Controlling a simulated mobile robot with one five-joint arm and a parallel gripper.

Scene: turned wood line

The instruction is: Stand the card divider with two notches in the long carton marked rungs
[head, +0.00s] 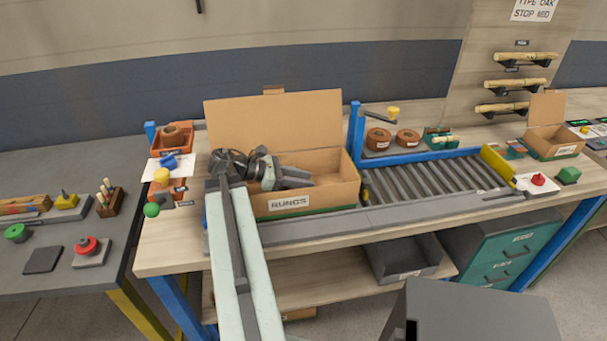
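The long carton marked RUNGS (335,193) stands open on the wooden bench, its tall back flap (275,118) raised. My arm crosses in front of its left end. I cannot make out a card divider with two notches anywhere. My arm and the front wall hide much of the carton's inside.
A roller conveyor (430,184) adjoins the carton's right side, with a blue post (355,135) at its back left corner. Orange trays (172,139) and small knobs stand left of the carton. A smaller open carton (553,143) is at the far right.

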